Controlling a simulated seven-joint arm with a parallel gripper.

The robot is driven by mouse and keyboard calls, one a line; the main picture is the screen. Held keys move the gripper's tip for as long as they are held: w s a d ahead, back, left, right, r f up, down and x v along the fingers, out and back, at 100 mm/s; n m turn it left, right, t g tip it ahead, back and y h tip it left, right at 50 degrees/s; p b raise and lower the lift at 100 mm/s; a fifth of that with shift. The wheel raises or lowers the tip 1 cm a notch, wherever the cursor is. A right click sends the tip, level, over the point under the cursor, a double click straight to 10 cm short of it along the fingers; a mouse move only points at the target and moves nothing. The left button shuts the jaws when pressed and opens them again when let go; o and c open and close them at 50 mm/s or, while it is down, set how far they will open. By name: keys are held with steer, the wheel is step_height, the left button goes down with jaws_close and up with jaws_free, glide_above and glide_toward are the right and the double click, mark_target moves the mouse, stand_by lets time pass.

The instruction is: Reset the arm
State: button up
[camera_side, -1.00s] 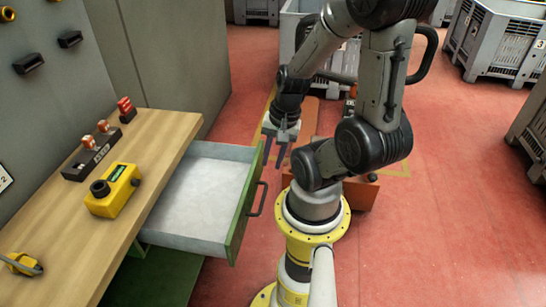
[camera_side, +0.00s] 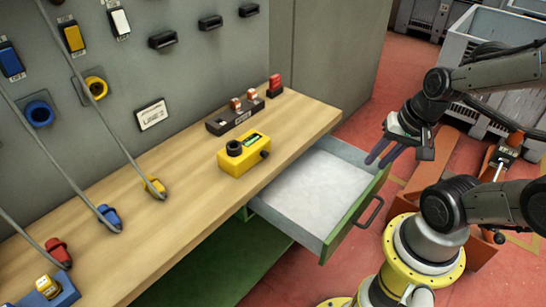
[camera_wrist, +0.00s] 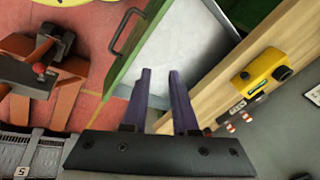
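My gripper (camera_side: 377,162) hangs beside the far front corner of the pulled-out drawer in the side view, above drawer height. Its two dark purple fingers are apart with nothing between them; the wrist view also shows the gripper (camera_wrist: 160,72) with a clear gap. The drawer (camera_side: 318,190) has a green front with a dark handle (camera_side: 370,212) and a pale, empty inside. In the wrist view the drawer's pale floor (camera_wrist: 185,45) lies beyond the fingers. No cork stopper shows in either view.
The wooden workbench (camera_side: 200,200) carries a yellow box (camera_side: 243,153) with a black knob and a dark block (camera_side: 235,116) with small switches. Cables hang before the grey wall panel. An orange stand (camera_side: 430,165) and grey crates stand on the red floor behind my arm.

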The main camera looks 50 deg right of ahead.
steer(key=a+r+n+t, duration=0.2)
steer(key=a+r+n, duration=0.4)
steer(key=r+n, duration=0.4)
steer(key=shift+s+r+n, duration=0.15)
steer(key=shift+r+n, duration=0.15)
steer(key=shift+n, duration=0.6)
